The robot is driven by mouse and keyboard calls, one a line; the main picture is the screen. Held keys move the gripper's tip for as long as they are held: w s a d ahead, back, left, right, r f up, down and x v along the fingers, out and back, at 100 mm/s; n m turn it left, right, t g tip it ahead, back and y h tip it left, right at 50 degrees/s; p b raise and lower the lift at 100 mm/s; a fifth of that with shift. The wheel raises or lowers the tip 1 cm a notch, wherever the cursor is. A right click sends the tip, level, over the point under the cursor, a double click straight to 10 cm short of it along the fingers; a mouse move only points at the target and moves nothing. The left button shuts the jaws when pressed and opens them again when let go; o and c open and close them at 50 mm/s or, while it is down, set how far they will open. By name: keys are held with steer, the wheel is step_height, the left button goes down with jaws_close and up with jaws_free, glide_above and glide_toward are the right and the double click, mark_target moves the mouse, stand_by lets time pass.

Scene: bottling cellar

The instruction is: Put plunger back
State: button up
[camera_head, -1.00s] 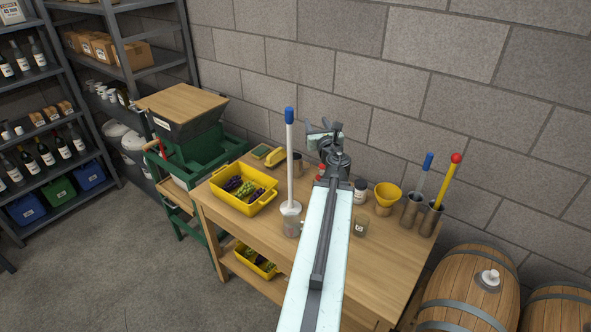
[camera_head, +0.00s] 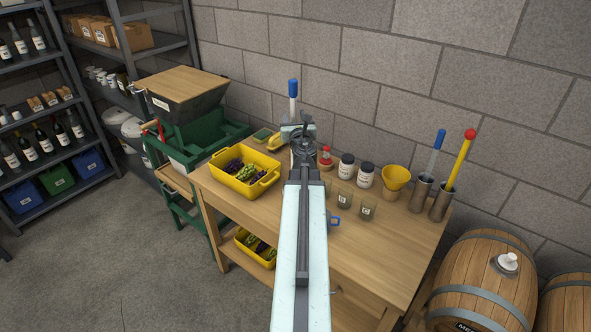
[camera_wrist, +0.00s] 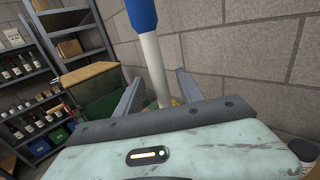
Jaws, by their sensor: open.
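A plunger with a white shaft and blue handle (camera_head: 293,88) stands upright beyond my arm on the wooden table (camera_head: 385,262). Its lower part is hidden behind the arm in the head view. My gripper (camera_head: 298,132) is open, at the plunger's shaft. In the wrist view the white shaft (camera_wrist: 151,58) rises between the two spread fingers of the gripper (camera_wrist: 158,92). I cannot tell whether either finger touches it. Two metal tubes at the table's right hold a blue-handled rod (camera_head: 437,150) and a yellow rod with a red knob (camera_head: 460,160).
A yellow crate of grapes (camera_head: 262,188) is left of my arm. Jars (camera_head: 346,166), glasses (camera_head: 367,208) and a yellow funnel (camera_head: 396,178) stand to the right. Barrels (camera_head: 480,280) are at the lower right. The table's right front is clear.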

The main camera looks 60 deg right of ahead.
steer(key=x, duration=0.4)
steer(key=shift+w+d+r, duration=0.15)
steer(key=shift+w+d, duration=0.05)
steer(key=shift+a, duration=0.1)
jaws_close()
stand_by(1.0)
